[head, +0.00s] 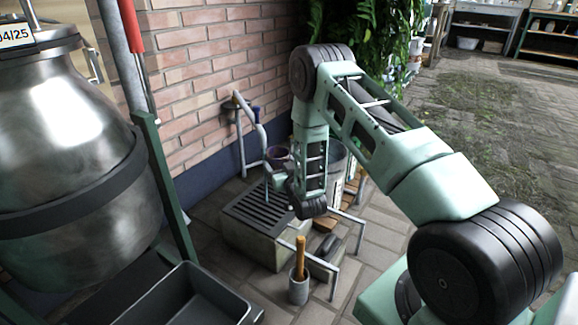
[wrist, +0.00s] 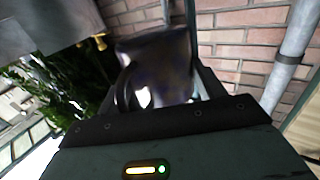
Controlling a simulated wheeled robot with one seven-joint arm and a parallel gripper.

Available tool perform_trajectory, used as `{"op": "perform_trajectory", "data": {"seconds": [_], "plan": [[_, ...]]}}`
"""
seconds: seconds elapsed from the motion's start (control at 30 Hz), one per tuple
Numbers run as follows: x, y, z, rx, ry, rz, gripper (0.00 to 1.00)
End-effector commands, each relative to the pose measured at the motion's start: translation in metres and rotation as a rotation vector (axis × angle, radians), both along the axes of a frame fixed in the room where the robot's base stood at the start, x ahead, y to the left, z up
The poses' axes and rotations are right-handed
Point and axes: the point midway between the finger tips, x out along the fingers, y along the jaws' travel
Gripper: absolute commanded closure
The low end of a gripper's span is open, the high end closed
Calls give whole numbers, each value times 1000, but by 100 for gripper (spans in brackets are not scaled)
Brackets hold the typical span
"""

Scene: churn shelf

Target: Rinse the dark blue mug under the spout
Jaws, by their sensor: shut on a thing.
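The dark blue mug (head: 278,156) is held above the slatted drain in the head view, partly hidden by my arm. In the wrist view the dark, shiny mug (wrist: 168,58) sits between the fingers of my gripper (wrist: 157,88), its handle facing the camera. My gripper is shut on it. In the head view a bent grey pipe with the spout (head: 246,107) stands by the brick wall, up and left of the mug. I cannot tell whether water runs or whether the mug is directly under the outlet.
The slatted drain (head: 258,212) lies below the mug. A grey cup with a wooden-handled tool (head: 299,285) stands in front. A large metal churn (head: 70,150) and a dark tray (head: 190,298) are at left. Paving at right is open.

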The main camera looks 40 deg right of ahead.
Motion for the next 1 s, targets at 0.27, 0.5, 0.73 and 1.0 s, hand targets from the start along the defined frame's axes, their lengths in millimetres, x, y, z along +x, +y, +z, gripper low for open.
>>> {"op": "perform_trajectory", "data": {"seconds": [0.27,0.5,0.73,1.0], "plan": [[17,21,-4,0,-2,2,59],[30,36,-7,1,-1,1,59],[35,43,-8,1,-1,1,59],[36,43,-8,1,-1,1,59]]}}
